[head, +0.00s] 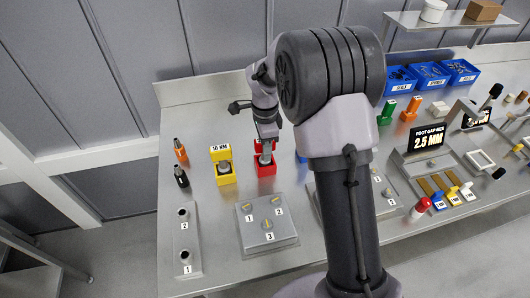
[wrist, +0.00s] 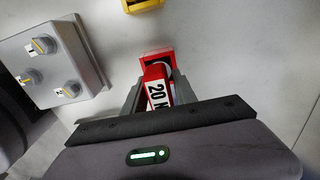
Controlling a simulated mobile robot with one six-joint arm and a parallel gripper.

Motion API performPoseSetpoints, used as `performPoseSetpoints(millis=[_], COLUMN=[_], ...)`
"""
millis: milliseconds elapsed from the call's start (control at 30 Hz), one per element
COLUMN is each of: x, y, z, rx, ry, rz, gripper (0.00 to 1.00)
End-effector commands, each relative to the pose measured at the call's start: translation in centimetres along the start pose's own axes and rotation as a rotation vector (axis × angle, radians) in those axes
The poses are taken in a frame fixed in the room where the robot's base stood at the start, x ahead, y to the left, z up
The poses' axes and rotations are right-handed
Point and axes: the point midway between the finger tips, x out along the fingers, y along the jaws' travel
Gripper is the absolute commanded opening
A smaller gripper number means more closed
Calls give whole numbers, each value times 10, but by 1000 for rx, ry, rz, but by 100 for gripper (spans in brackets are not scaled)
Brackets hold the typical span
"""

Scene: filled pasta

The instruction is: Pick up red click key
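The red holder (head: 266,169) with the red click key stands on the steel bench, right of the yellow 10 NM holder, in the head view. In the wrist view the red holder (wrist: 150,57) shows its open frame, with a white label (wrist: 157,95) reading "20 N" nearer to me. My gripper (wrist: 160,88) has its fingers spread to either side of the label and holder. It also shows over the red holder in the head view (head: 265,142). The key itself is mostly hidden by the label and gripper. I see no clear grip on it.
The yellow holder (head: 222,171) stands close on the left. Orange (head: 180,151) and black (head: 181,177) drivers stand further left. Blue bins (head: 400,80) are at the back right.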

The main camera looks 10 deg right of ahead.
Motion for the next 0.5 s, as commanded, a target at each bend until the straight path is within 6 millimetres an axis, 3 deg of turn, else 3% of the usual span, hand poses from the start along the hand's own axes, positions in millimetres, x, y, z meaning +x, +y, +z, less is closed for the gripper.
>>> performPoseSetpoints(millis=[33, 133, 167, 500], x=[0, 0, 0, -3], y=[0, 0, 0, 0], z=[0, 0, 0, 0], rx=[0, 0, 0, 0], ry=[0, 0, 0, 0], rz=[0, 0, 0, -1], gripper=[22, 2, 0, 0])
